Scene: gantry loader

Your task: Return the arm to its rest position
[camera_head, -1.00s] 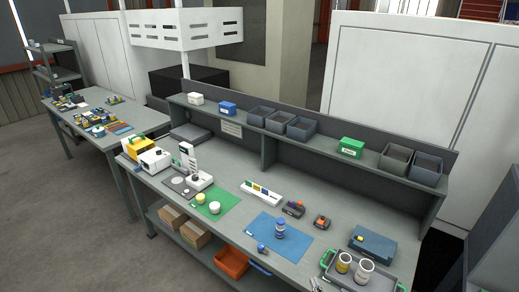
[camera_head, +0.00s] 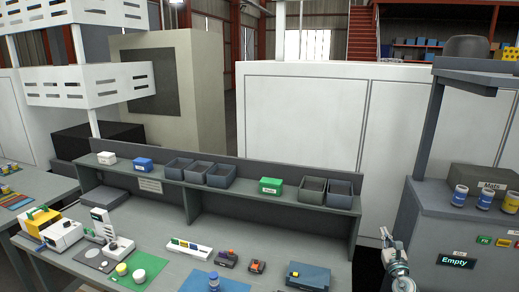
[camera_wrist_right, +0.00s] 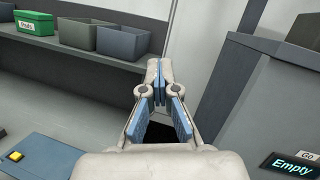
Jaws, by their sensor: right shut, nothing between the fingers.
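My right gripper (camera_head: 385,236) shows at the lower right of the head view, in the gap between the workbench (camera_head: 165,232) and a grey cabinet (camera_head: 425,228). In the right wrist view the gripper (camera_wrist_right: 159,85) points away from me with its blue-padded fingers together and nothing between them. It is in the air and touches nothing that I can see. My left gripper is not in view.
A shelf on the workbench holds several grey bins (camera_head: 312,190) and a green box (camera_head: 271,186). A blue case (camera_head: 307,277) lies near the bench's right end. The cabinet carries cans (camera_head: 484,200) and an "Empty" sign (camera_head: 456,262).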

